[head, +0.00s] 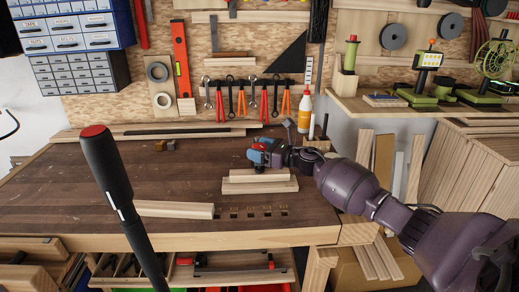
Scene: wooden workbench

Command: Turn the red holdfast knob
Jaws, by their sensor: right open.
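My left gripper is not in view.
A black rod with a red end (98,150) rises large in the left foreground; what it is cannot be told. The dark workbench top (60,195) is mostly clear at left. A glue bottle (304,112) stands behind the gripper. A loose board (175,209) lies near the front edge.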

